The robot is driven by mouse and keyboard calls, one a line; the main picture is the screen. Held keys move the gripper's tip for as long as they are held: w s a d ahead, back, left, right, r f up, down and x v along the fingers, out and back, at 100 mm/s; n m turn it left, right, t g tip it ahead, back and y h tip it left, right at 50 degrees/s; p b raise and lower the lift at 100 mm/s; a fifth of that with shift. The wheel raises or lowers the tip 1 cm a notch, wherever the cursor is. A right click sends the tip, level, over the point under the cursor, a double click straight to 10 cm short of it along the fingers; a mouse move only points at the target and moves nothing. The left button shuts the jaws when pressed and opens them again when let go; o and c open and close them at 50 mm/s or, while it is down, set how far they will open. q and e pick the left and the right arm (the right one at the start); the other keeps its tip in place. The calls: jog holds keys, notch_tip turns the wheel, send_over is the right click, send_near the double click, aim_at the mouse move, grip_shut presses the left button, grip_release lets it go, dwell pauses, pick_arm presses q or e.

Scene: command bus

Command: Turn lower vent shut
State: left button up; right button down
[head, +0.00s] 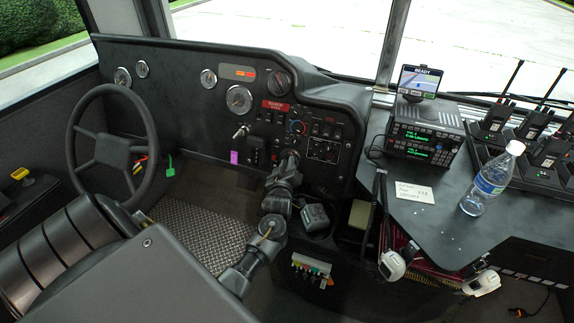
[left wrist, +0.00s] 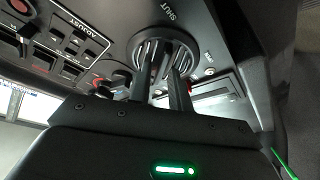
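The lower vent (left wrist: 165,47) is a round black vent with slats, near the top middle of the left wrist view. The word SHUT is printed on the panel beside its rim. In the head view my left gripper (head: 289,158) reaches up to the dashboard and hides most of this vent. In the left wrist view the two dark fingers (left wrist: 163,80) reach the vent's face with a narrow gap between them. I cannot tell whether they pinch a part of it. My right gripper is in neither view.
Another round black vent (head: 279,83) sits higher on the dashboard. Switches and a red-rimmed dial (head: 297,127) are close around my gripper. The steering wheel (head: 112,148) is at left. A side console (head: 440,225) holds a radio (head: 424,138) and a bottle (head: 491,180).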

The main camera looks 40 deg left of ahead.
pick_arm(q)
jog(key=shift+o, duration=0.9)
jog(key=v, duration=1)
jog(key=shift+s+d, duration=0.2)
jog(key=shift+s, duration=0.15)
